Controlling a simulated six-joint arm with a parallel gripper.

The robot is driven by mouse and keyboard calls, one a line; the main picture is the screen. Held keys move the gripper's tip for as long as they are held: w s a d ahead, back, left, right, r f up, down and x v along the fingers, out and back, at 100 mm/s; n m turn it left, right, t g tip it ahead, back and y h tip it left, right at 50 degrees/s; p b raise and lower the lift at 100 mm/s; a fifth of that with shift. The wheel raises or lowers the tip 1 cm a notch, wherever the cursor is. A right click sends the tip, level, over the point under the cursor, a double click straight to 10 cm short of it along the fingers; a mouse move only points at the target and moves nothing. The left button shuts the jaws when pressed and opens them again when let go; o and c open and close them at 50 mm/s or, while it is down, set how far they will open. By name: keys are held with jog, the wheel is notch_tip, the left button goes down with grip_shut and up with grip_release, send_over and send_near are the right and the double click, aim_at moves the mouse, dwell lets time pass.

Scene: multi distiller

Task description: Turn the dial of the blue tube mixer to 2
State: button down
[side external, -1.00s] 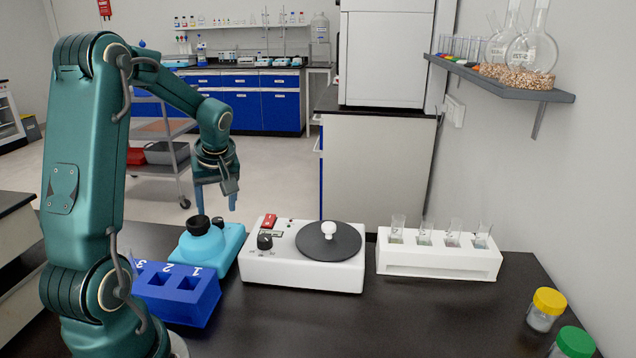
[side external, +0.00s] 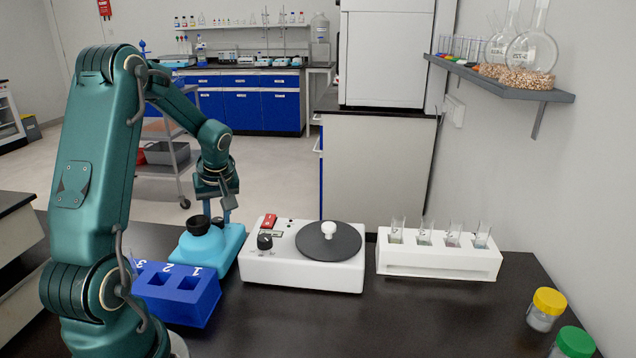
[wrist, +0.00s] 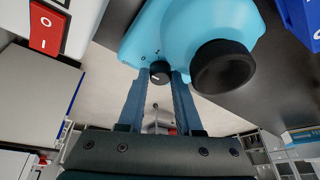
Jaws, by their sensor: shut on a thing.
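The blue tube mixer (side external: 208,250) is a light-blue box with a black cup on top, standing on the dark bench. The mixer's body also shows in the wrist view (wrist: 197,22), with its black cup on the right. Its dial (wrist: 160,76) is a small black knob with a pale pointer mark.
A blue rack (side external: 180,297) with numbered holes stands in front of the mixer. A white device with a grey disc (side external: 340,246) and a red switch is close on the right. A white tube rack (side external: 440,262) stands farther right.

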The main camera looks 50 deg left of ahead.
jog(key=m, duration=0.2)
jog(key=m+t, duration=0.1)
jog(key=m, duration=0.1)
jog(key=m+t+h, duration=0.1)
jog(key=m, duration=0.1)
jog(key=shift+s+a, duration=0.1)
jog(key=shift+s, duration=0.2)
jog(key=shift+s+a+m+t+h, duration=0.1)
jog(key=shift+m+t+h, duration=0.3)
jog(key=shift+m, duration=0.9)
jog(key=shift+a+m+t+h, duration=0.1)
jog(key=shift+m+t+h, duration=0.25)
jog(key=shift+m, duration=1.35)
jog(key=c, duration=0.6)
grip_release()
jog(key=shift+d, duration=0.1)
